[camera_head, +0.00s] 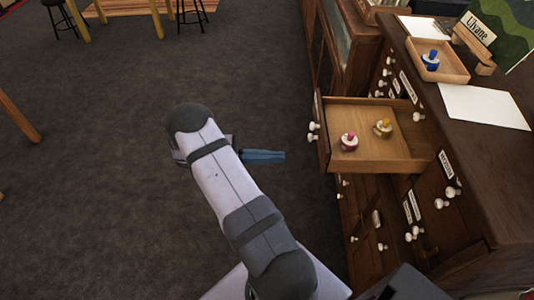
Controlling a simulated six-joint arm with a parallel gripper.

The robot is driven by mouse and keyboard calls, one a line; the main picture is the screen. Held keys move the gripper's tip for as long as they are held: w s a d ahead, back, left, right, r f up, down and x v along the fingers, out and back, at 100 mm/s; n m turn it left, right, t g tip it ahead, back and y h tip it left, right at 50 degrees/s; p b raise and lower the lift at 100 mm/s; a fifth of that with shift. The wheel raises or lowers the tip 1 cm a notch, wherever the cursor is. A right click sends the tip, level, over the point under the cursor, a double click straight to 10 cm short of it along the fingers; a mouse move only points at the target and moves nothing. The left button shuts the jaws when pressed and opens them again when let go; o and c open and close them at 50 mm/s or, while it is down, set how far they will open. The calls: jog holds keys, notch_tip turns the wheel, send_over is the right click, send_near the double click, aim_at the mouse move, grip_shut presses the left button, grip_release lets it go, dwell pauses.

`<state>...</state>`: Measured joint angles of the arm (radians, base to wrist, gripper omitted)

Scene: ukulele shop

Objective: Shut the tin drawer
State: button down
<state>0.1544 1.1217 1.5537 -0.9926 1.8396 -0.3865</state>
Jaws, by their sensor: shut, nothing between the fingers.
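One wooden drawer (374,165) of the dark cabinet is pulled well out to the left. Two small tins lie inside it, one with a pink top (348,142) and one with a yellow top (382,128). The drawer's front panel is on its left side, with two white knobs (313,131) facing left. My gripper (282,156) is shut and empty. Its blue-grey fingers point right, towards the drawer front, with a gap between them and the drawer.
The dark cabinet (479,123) has several other drawers with white knobs. On its top are a wooden tray (450,69) with a blue item, paper sheets and a sign (478,32). Stools stand at the far left. The grey carpet left of the drawer is clear.

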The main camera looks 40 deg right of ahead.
aim_at(322, 158)
jog(key=p+x, duration=0.3)
jog(key=x, duration=0.7)
jog(key=shift+s+d, duration=0.1)
jog(key=shift+s+d, duration=0.35)
jog(key=shift+s, duration=0.1)
jog(key=b+x, duration=0.1)
jog(key=x, duration=1.3)
jog(key=b+x, duration=0.1)
jog(key=x, duration=1.3)
jog(key=shift+s+d+f, duration=0.1)
jog(key=shift+f, duration=0.1)
jog(key=shift+s+d, duration=0.2)
jog(key=shift+d, duration=0.05)
jog(key=shift+s+r, duration=0.1)
jog(key=shift+r, duration=0.05)
jog(key=shift+d+r, duration=0.15)
